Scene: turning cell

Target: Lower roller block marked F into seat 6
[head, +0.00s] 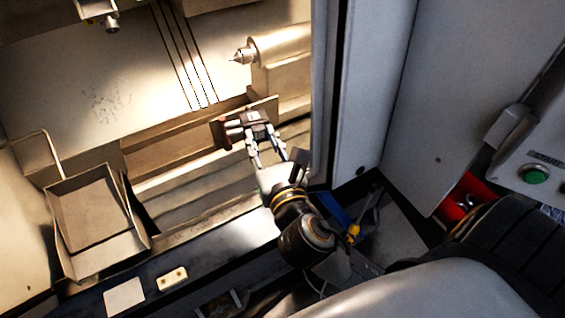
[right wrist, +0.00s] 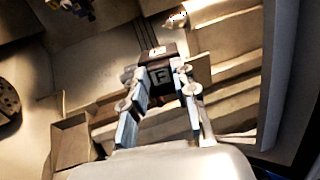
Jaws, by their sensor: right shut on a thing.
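My right gripper (head: 260,133) is shut on the roller block marked F (head: 257,117), inside the open machine. In the head view the block is a small dark piece with pale patches, at the fingertips. I cannot make out seat 6 or any seat number. My left gripper is not in view.
An open tray (head: 146,238) stands at left. The machine's door edge (head: 325,80) is close right of my arm.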

